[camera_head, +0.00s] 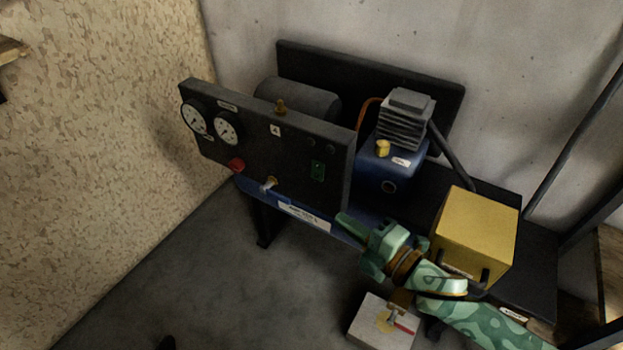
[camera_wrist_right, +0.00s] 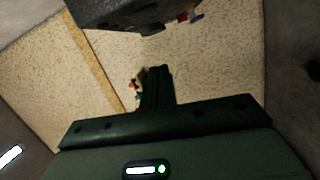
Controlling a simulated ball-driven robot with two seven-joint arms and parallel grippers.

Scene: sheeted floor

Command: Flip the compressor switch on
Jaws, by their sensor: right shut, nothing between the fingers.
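The compressor's upright black panel (camera_head: 240,155) carries two round white gauges (camera_head: 228,131) and a red knob (camera_head: 236,165). A small green switch (camera_head: 318,171) sits on the panel's right part; whether it is on or off is too small to tell. My right gripper (camera_head: 343,218) is shut and empty, below and right of the switch, near the panel's lower right corner and apart from the switch. In the right wrist view, my shut fingers (camera_wrist_right: 157,84) point toward the dark panel underside (camera_wrist_right: 135,14). My left gripper is not in view.
A blue motor block (camera_head: 385,170) with a grey finned head (camera_head: 404,118) stands behind the panel. A yellow box (camera_head: 476,232) sits right of my right gripper. A pale box with a red-handled valve (camera_head: 380,325) is low in front.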

